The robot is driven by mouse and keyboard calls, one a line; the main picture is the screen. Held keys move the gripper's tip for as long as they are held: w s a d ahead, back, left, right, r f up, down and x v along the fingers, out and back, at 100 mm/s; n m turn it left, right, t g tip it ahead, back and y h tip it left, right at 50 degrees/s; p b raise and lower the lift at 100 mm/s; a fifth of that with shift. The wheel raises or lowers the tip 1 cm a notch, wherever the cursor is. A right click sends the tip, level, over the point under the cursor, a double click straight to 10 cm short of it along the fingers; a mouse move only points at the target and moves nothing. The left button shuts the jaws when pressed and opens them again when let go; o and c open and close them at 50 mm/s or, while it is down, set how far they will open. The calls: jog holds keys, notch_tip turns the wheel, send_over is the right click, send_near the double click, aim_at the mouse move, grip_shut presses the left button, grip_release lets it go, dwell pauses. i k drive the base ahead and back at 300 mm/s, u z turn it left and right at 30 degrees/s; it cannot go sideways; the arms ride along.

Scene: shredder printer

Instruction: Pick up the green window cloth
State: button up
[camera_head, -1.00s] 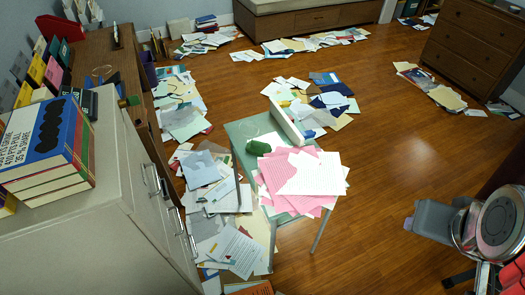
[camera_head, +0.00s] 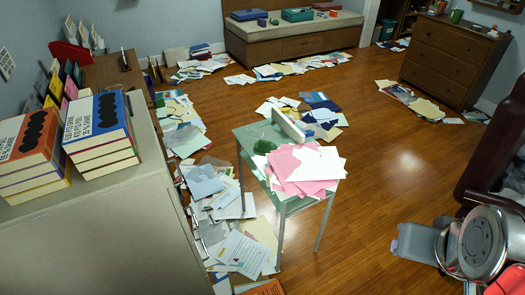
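A small crumpled-looking green item (camera_head: 265,146) lies on the small pale green table (camera_head: 247,132) in the middle of the view. It looks like the green window cloth, but it is too small to be sure. It sits left of a fanned pile of pink and white papers (camera_head: 303,166) and in front of an upright white, slab-like object (camera_head: 288,126). My gripper is not in view, so I cannot see whether it is open or shut.
Loose papers (camera_head: 240,250) cover the floor left of and below the table. A tall cabinet (camera_head: 110,240) with boxed stacks (camera_head: 100,135) stands at left. A round metal object (camera_head: 483,243) and a grey box (camera_head: 418,243) stand at lower right. Bare floor (camera_head: 385,165) lies right of the table.

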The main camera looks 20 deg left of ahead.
aim_at(264, 147)
jog(key=u, duration=0.95)
jog(key=i, duration=1)
jog(key=k, duration=0.5)
jog(key=u, duration=0.45)
